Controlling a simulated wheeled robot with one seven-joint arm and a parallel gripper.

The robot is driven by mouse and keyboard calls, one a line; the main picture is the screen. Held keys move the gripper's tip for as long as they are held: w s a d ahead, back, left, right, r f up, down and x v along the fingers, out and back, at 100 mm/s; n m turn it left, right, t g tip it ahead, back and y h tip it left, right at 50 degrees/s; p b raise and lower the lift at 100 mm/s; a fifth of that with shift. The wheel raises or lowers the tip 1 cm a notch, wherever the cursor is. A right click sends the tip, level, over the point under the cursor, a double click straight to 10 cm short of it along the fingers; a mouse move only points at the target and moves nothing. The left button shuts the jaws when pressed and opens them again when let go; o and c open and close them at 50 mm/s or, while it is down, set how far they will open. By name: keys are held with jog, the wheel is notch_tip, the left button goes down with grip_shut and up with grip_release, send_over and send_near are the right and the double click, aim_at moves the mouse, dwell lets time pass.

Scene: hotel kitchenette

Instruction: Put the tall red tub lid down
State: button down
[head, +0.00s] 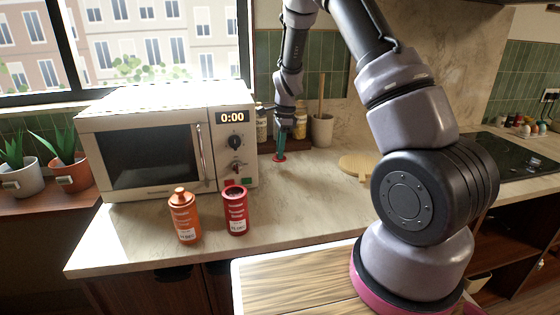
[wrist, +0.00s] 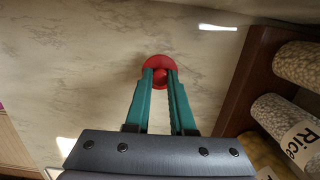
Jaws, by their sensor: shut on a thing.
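The red lid (head: 278,159) is a small round disc with a knob, at the counter's back, right of the microwave. It also shows in the wrist view (wrist: 157,61), top centre. My gripper (head: 281,150) points down with its green fingers shut on the lid's knob; the fingers also show in the wrist view (wrist: 160,76). The lid is at or just above the counter (head: 310,195); I cannot tell if it touches. The tall red tub (head: 236,213) stands upright and open-topped in front of the microwave. An orange tub (head: 185,220) with its lid on stands left of it.
The microwave (head: 150,155) stands left of my gripper. Jars on a dark rack, one labelled Rice (wrist: 290,125), are close on the right in the wrist view. A utensil pot (head: 322,130) and a round wooden board (head: 357,166) are to the right. The counter's middle is clear.

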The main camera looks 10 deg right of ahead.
jog(key=shift+f, duration=2.05)
jog(key=shift+f, duration=0.1)
jog(key=c, duration=0.8)
grip_release()
jog(key=shift+o, duration=0.2)
